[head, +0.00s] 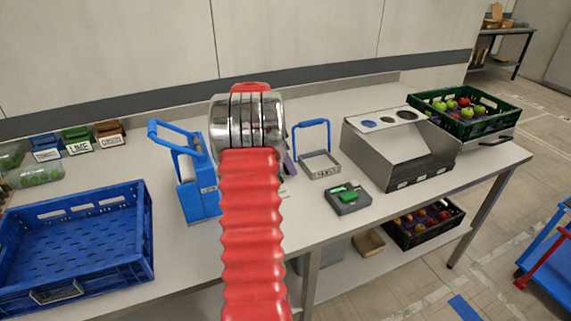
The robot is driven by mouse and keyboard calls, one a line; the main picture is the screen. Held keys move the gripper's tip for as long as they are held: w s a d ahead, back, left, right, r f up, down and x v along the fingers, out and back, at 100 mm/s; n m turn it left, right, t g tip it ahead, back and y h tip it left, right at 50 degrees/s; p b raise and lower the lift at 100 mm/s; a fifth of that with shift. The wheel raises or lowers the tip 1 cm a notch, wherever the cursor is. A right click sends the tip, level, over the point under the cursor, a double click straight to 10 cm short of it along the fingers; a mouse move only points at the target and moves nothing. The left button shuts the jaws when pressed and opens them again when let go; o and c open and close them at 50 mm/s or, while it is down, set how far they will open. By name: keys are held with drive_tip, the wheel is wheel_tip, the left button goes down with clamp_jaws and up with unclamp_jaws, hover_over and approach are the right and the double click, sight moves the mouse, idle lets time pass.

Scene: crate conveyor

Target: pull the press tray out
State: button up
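A blue device with a looped lever handle, which looks like the press (197,185), stands on the table just left of my arm. I cannot make out a tray in it; my arm may hide part of its right side. A square metal frame (320,170) with a raised blue handle and a small label stands right of my arm. I cannot tell whether it belongs to the press. My red arm and its chrome wrist reach over the table between them. My gripper's fingers are hidden behind the wrist, so neither their opening nor any hold shows.
An empty blue crate (148,235) sits at left, with small labelled bins (82,144) behind it. A grey device with a green top (347,198), a steel box with round holes (402,155) and a green crate of fruit (508,122) stand at right. A black fruit crate (425,235) is below.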

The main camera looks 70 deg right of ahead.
drive_tip(key=v, duration=1.3)
drive_tip(key=shift+r, duration=0.35)
drive_tip(key=shift+a, duration=0.1)
idle(0.4)
